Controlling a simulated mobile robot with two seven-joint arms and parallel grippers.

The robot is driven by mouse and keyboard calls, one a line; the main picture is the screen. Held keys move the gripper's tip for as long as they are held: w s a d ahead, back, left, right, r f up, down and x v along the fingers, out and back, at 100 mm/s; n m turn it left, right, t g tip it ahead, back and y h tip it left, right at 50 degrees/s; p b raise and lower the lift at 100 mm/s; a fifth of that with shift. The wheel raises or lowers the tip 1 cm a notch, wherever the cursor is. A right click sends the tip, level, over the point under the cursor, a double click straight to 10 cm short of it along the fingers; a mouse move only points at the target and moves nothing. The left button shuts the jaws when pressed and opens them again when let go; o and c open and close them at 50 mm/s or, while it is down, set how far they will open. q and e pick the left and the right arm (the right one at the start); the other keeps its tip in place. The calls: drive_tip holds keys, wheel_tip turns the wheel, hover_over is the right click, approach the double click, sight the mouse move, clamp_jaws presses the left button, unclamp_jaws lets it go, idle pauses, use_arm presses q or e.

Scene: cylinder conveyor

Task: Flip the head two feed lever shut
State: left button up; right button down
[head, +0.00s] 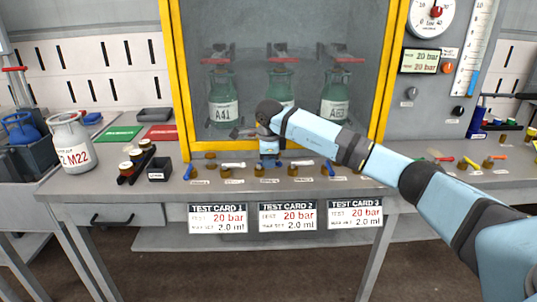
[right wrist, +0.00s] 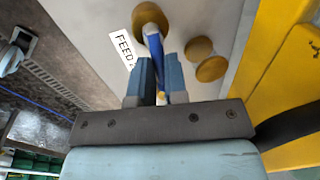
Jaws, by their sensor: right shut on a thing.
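The head two feed lever is a short blue lever (right wrist: 154,48) on a round brass pivot (right wrist: 150,18), beside a label reading FEED (right wrist: 126,50) whose number is covered. My right gripper (head: 269,164) is lowered to the bench front below the middle bottle. In the right wrist view its fingers (right wrist: 155,80) are shut on the blue lever. In the head view the gripper hides this lever. Similar blue levers show at the left (head: 188,172) and right (head: 330,168), with white levers (head: 233,164) between. My left gripper is not in view.
Behind the levers stands a yellow-framed cabinet (head: 176,80) with several green bottles (head: 222,100). Test cards (head: 288,216) hang along the front edge. A white M22 canister (head: 70,142) and a black rack (head: 136,166) stand left. Gauges (head: 432,18) are at upper right.

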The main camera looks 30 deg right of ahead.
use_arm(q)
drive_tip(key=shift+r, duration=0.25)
use_arm(e)
drive_tip(key=c, duration=1.1)
unclamp_jaws()
drive_tip(key=shift+c, duration=0.2)
drive_tip(key=shift+r, duration=0.1)
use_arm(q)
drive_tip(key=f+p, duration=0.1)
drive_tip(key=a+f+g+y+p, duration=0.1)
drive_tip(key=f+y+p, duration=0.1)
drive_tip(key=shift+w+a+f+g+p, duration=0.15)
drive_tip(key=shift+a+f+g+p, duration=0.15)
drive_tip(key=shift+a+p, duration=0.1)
use_arm(e)
wheel_tip(320, 180, up, 13)
drive_tip(key=s+a, duration=0.1)
drive_tip(key=s, duration=0.1)
drive_tip(key=shift+s+a+r, duration=0.15)
drive_tip(key=shift+r, duration=0.05)
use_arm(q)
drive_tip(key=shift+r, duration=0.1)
